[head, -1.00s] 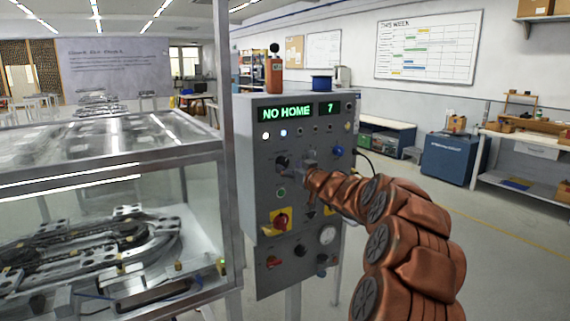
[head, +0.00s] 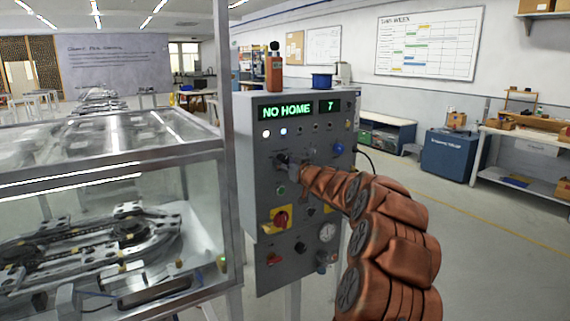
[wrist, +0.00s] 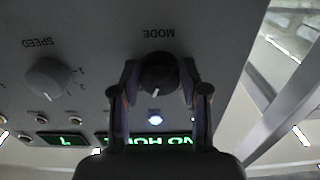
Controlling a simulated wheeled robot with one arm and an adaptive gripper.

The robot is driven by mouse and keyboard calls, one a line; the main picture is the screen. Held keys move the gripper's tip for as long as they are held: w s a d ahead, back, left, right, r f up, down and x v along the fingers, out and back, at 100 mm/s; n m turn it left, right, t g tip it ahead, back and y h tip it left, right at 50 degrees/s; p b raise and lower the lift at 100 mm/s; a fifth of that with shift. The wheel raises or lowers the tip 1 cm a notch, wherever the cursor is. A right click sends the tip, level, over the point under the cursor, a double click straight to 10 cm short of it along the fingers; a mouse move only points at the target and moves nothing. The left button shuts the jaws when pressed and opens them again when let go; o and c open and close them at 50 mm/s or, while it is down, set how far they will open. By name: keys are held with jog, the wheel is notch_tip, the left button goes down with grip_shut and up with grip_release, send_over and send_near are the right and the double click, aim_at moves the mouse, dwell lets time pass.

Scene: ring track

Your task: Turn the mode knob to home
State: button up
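The black mode knob (wrist: 158,72) is on the grey control panel, below the word MODE, which appears upside down in the wrist view. Its white pointer mark points down and slightly left there. My gripper (wrist: 159,85) is open, with one finger on each side of the knob; I cannot tell whether the fingers touch it. In the head view my gripper (head: 288,163) is at the mode knob (head: 281,158), partly covering it. The panel display (head: 285,111) reads NO HOME, with a 7 display (head: 330,107) beside it.
The speed knob (wrist: 48,78) is on the same panel, left of the mode knob in the wrist view. A red knob on a yellow plate (head: 281,218) is lower on the panel. A glass-walled track case (head: 110,180) stands close on the left.

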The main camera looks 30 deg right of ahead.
jog(key=c, duration=0.6)
jog(key=shift+n, duration=0.4)
jog(key=n+b, duration=0.2)
jog(key=n, duration=0.1)
jog(key=shift+d+f+n, duration=0.1)
jog(key=shift+n, duration=0.2)
jog(key=shift+n+b, duration=1.05)
jog(key=shift+n, duration=1.15)
jog(key=o, duration=1.1)
jog(key=shift+o, duration=0.2)
